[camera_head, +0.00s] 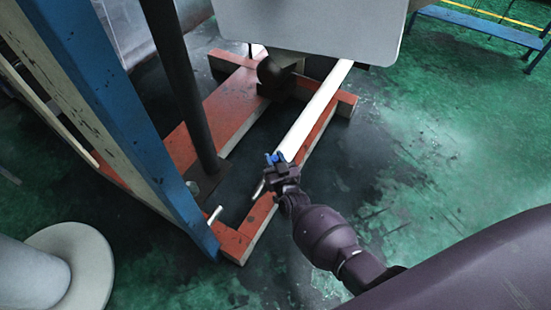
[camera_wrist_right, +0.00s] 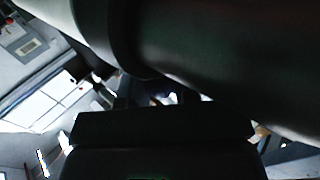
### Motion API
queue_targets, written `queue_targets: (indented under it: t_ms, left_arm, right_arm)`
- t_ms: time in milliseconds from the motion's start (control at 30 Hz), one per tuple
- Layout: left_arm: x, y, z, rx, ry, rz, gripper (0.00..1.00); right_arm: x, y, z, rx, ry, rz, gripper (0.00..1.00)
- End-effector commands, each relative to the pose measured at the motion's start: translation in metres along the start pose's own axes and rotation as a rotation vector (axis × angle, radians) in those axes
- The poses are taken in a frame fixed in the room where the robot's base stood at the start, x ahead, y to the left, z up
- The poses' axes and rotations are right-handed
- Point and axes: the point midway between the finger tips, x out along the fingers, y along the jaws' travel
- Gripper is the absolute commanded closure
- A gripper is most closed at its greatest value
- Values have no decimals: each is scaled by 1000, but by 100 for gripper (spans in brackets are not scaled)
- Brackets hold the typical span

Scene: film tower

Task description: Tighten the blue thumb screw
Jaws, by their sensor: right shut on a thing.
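The blue thumb screw (camera_head: 275,157) shows in the head view as a small blue piece at the lower end of a white bar (camera_head: 312,112). My right gripper (camera_head: 278,165) is at that end and shut on the blue screw; its fingers hide part of it. In the right wrist view my own dark gripper and arm parts fill most of the picture, and the screw cannot be made out there. My left gripper is in neither view.
A red-orange frame (camera_head: 232,110) lies on the green floor around the bar's end. A blue beam (camera_head: 110,110) and a dark post (camera_head: 183,80) stand to the left. A grey panel (camera_head: 315,25) hangs above. The floor at right is mostly clear, with a blue bench (camera_head: 480,27) far back.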

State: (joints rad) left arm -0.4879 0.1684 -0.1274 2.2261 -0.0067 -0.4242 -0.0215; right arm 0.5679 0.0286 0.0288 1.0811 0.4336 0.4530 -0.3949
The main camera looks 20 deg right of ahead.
Motion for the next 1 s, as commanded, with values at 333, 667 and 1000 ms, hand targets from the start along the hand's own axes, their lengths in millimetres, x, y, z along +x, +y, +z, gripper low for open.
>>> queue_targets:
  t_ms: [333, 667, 1000]
  left_arm:
    - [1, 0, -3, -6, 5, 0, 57]
    - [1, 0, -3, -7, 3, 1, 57]
    - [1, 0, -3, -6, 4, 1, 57]
  right_arm:
    - [0, 0, 0, 1, 1, 84, 95]
    - [0, 0, 0, 1, 1, 91, 95]
    - [1, 0, 0, 1, 1, 91, 47]
